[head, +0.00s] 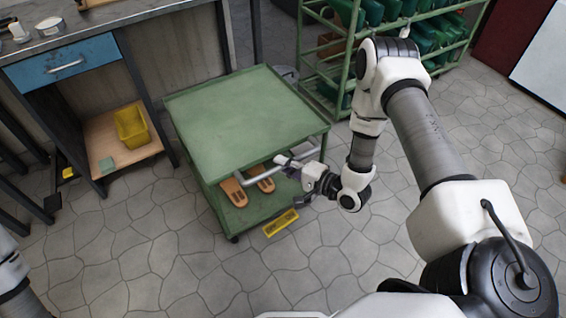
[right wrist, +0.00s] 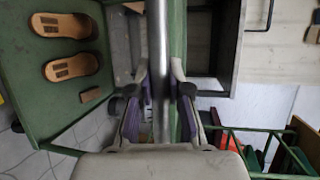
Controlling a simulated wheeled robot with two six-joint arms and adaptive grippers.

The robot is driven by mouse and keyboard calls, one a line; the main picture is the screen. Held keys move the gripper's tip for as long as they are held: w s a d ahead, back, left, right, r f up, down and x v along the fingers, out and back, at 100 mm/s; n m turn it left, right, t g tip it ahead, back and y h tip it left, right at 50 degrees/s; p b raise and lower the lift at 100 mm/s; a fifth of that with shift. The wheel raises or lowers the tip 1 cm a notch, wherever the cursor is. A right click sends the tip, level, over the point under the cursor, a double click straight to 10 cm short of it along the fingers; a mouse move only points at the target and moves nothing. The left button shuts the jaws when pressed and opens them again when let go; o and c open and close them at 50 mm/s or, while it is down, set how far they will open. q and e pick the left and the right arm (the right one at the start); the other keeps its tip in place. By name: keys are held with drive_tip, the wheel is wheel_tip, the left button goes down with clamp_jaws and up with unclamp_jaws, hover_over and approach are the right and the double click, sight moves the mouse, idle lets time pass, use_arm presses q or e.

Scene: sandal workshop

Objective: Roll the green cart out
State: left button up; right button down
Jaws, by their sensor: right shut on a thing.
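The green cart (head: 240,110) stands upright on the stone floor, its top shelf bare. Its grey metal handle bar (head: 253,180) runs along the near side and also shows upright in the right wrist view (right wrist: 159,40). My right gripper (head: 287,162) is shut on the handle bar; in the right wrist view its fingers (right wrist: 160,95) lie on both sides of the bar. Two tan soles (head: 234,192) lie on the cart's lower shelf and show in the right wrist view (right wrist: 62,25). My left gripper is out of view.
A workbench with a blue drawer (head: 62,62) and a yellow bin (head: 132,126) stands left of the cart. A green rack (head: 345,75) of green bins stands behind right. A yellow plate (head: 281,222) is at the cart's near lower edge. The near floor is clear.

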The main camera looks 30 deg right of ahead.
drive_tip(key=c, duration=1.1)
unclamp_jaws()
drive_tip(key=v, duration=1.2)
